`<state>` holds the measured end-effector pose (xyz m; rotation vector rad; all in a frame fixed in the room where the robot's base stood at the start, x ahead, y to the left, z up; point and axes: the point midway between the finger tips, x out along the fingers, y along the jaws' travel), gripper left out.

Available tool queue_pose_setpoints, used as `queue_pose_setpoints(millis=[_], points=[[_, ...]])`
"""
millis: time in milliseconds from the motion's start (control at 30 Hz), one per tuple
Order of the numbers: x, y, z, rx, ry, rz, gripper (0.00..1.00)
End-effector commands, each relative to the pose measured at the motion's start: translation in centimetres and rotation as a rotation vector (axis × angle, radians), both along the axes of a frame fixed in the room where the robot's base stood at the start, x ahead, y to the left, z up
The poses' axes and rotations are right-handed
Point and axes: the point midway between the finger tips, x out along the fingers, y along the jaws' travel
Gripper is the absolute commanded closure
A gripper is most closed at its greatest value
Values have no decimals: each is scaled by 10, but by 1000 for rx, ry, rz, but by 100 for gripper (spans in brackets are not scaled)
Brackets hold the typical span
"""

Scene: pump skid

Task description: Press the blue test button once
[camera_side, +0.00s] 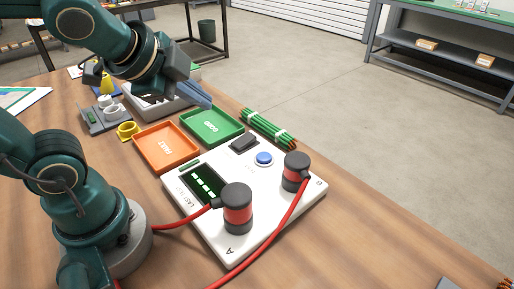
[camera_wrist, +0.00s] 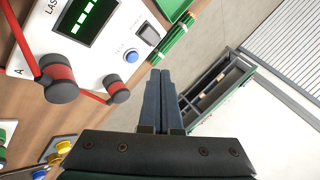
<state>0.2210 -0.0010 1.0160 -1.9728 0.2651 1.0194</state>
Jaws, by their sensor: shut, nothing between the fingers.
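The blue test button (camera_side: 264,158) sits on a white panel (camera_side: 250,232), near its far edge, between a dark rocker-like block (camera_side: 243,142) and the terminal marked B. In the wrist view the blue button (camera_wrist: 131,56) shows left of my fingertips. My gripper (camera_side: 208,103) is shut and empty. In the side view it is up and to the left of the button, by the green tray, and apart from the button. In the wrist view the closed fingers (camera_wrist: 161,75) point up the picture.
Two black-and-red terminals (camera_side: 237,208) (camera_side: 296,172) with red cables stand on the panel, beside a lit display (camera_side: 203,185). An orange tray (camera_side: 166,147), a green tray (camera_side: 211,126) and a green wire bundle (camera_side: 268,129) lie beyond.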

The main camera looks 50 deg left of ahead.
Motion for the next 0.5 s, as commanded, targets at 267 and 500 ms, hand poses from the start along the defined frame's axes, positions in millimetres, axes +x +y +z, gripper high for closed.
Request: queue_pose_setpoints(millis=[267, 500], points=[[73, -8, 0, 627, 57, -624, 100], [103, -29, -24, 844, 109, -906, 100]])
